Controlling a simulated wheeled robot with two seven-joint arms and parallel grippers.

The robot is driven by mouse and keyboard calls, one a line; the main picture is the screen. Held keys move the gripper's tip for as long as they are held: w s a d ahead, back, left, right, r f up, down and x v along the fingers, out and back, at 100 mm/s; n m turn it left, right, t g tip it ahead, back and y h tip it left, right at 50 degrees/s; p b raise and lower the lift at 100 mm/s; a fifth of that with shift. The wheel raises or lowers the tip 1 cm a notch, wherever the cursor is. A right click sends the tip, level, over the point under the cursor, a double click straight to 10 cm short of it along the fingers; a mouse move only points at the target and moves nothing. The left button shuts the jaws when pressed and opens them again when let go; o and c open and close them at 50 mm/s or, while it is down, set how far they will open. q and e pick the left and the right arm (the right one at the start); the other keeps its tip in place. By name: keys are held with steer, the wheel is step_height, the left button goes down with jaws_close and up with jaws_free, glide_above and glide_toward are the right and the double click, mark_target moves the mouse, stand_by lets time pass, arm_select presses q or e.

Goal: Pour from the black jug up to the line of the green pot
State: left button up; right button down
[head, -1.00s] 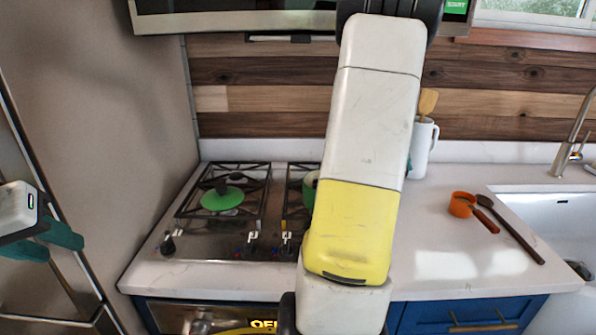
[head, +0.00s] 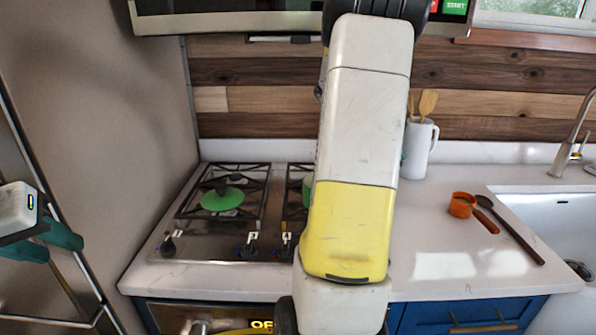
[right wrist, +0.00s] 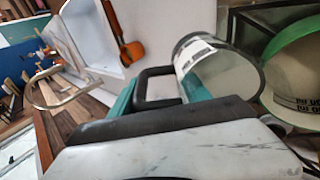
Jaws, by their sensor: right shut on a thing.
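The black jug (right wrist: 225,72), with a black handle, a clear-looking grey body and a white label, shows in the right wrist view. My right gripper (right wrist: 158,90) is shut on its handle. The green pot (right wrist: 290,92) is just right of the jug there, cut off by the picture's edge; its green rim and dark print show. In the head view my right arm hides the jug and most of the green pot (head: 308,188), which is on the right part of the stove. The liquid level is not visible. My left gripper (head: 45,243) is open and empty at the far left.
A green lid-like disc (head: 222,198) lies on the left burner of the stove (head: 205,245). A white pitcher (head: 421,150) with wooden utensils stands behind my right arm. An orange scoop (head: 461,205) and a dark spoon (head: 515,232) lie near the sink (head: 565,215).

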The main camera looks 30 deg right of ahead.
steer(key=shift+w+a+r+g+h+b, duration=0.15)
steer(key=shift+a+r+g+h, duration=0.1)
steer(key=shift+r+h, duration=0.25)
steer(key=shift+w+a+r+g+h+b, duration=0.1)
steer(key=shift+a+r+g+h, duration=0.15)
steer(key=shift+r, duration=0.3)
steer(key=shift+w+a+r+g+h+b, duration=0.1)
steer(key=shift+w+r+g+h+b, duration=0.1)
steer(key=shift+r+h, duration=0.3)
stand_by(0.8)
steer(key=shift+w+a+r+g+h+b, duration=0.2)
steer(key=shift+a+r+g+h+b, duration=0.15)
steer(key=shift+r+h+b, duration=0.25)
steer(key=shift+w+a+r+g+h+b, duration=0.2)
steer(key=shift+a+r+g+h+b, duration=0.2)
steer(key=shift+r, duration=0.25)
stand_by(2.8)
